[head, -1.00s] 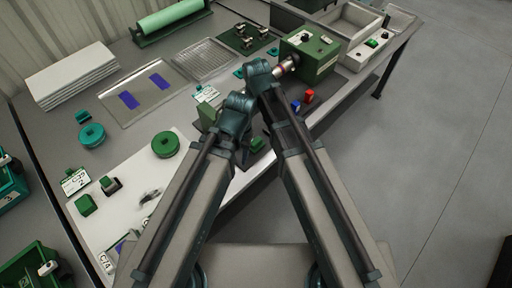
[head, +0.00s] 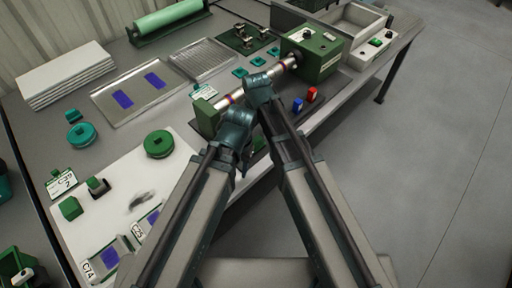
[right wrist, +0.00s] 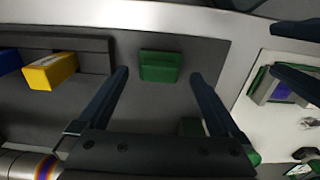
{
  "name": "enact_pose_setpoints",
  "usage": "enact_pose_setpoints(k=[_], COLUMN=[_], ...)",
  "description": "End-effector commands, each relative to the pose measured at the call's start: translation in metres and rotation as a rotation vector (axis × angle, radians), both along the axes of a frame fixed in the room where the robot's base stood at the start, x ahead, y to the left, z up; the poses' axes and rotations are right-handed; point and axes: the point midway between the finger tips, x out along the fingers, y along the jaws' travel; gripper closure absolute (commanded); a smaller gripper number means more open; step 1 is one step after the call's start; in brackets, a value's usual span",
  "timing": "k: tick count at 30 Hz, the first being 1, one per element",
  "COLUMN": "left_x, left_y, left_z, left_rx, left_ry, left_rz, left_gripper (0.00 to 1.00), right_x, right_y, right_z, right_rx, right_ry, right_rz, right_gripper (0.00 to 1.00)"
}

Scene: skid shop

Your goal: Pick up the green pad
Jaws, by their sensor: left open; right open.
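The green pad (right wrist: 160,66) lies flat on a dark mat in the right wrist view, ahead of and between the fingers of my right gripper (right wrist: 160,78). The right gripper is open and empty, and I see no contact with the pad. In the head view a small green piece (head: 259,144), likely the same pad, shows partly between my forearms. My right wrist (head: 259,90) and left wrist (head: 237,122) hide their fingers there. Two dark fingers at the right edge of the right wrist view, apparently my left gripper (right wrist: 272,50), are apart over the pale board.
A yellow block (right wrist: 52,71) and a blue block (right wrist: 10,61) stand left of the pad. A metal rod (head: 262,82) runs to a green box (head: 314,54) behind my wrists. A red block (head: 312,94) stands near the table edge. A white board (head: 115,220) carries several parts.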

Motion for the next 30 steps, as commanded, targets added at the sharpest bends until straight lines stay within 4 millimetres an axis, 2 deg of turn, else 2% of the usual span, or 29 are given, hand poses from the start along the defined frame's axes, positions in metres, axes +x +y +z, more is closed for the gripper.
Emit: enact_pose_setpoints(k=[1, 5, 14, 17, 28, 30], left_x=[0.0, 0.0, 0.0, 0.0, 0.0, 0.0], left_y=[0.0, 0.0, 0.0, 0.0, 0.0, 0.0], left_z=[-0.014, -0.027, -0.028, -0.028, -0.028, -0.028], left_rx=[0.0, 0.0, 0.0, 0.0, 0.0, 0.0], left_ry=[0.0, 0.0, 0.0, 0.0, 0.0, 0.0], left_rz=[0.0, 0.0, 0.0, 0.0, 0.0, 0.0], left_gripper=[0.5, 0.5, 0.5, 0.5, 0.5, 0.5], right_x=[0.002, 0.001, 0.001, 0.001, 0.001, 0.001], right_y=[0.0, 0.0, 0.0, 0.0, 0.0, 0.0], right_z=[-0.014, -0.027, -0.028, -0.028, -0.028, -0.028], right_rx=[0.0, 0.0, 0.0, 0.0, 0.0, 0.0], right_ry=[0.0, 0.0, 0.0, 0.0, 0.0, 0.0], right_rz=[0.0, 0.0, 0.0, 0.0, 0.0, 0.0], right_gripper=[0.0, 0.0, 0.0, 0.14, 0.81, 0.81])
